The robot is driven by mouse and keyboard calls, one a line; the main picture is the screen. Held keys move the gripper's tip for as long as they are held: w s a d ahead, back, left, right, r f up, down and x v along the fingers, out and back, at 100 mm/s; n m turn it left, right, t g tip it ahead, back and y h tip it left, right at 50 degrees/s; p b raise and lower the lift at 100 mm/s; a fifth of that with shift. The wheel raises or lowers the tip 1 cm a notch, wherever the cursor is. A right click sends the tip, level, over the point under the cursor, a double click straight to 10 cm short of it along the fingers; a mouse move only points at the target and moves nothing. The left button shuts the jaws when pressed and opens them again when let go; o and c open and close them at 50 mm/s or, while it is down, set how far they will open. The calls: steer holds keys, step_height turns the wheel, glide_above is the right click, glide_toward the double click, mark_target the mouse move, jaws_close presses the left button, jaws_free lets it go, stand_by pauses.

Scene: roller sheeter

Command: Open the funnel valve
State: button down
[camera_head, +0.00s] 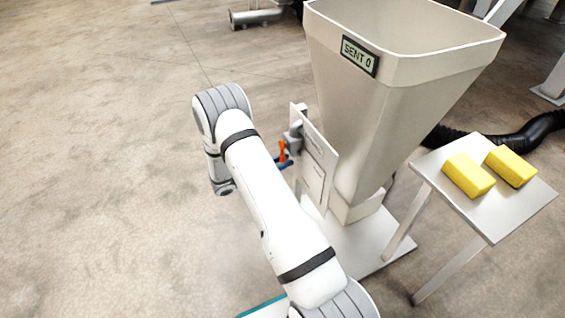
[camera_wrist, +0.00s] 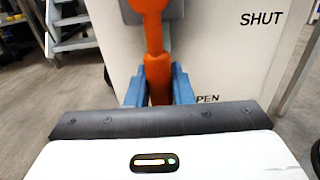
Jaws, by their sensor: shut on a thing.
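The funnel (camera_head: 365,115) is a large pale hopper in the head view, with a display (camera_head: 360,55) reading "SENT 0". A white panel (camera_head: 318,165) stands at its left side. The orange valve handle (camera_wrist: 157,60) hangs downward in front of the panel in the wrist view; it also shows in the head view (camera_head: 282,149). My gripper (camera_wrist: 158,88) has its blue fingers on both sides of the handle's lower part, shut on it. "SHUT" is printed at upper right of the panel. A partly hidden label ending in "PEN" lies beside the handle's lower end.
A small table (camera_head: 460,205) with two yellow blocks (camera_head: 468,176) (camera_head: 511,166) stands right of the funnel. A black hose (camera_head: 520,138) runs behind it. Grey metal steps (camera_wrist: 72,22) show at upper left in the wrist view. The floor at left is clear.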

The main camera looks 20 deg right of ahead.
steer(key=shift+a, duration=0.25)
steer(key=c, duration=1.3)
jaws_free()
steer(key=shift+o, duration=0.2)
steer(key=a+p, duration=0.2)
steer(key=a, duration=0.5)
steer(key=shift+a, duration=0.35)
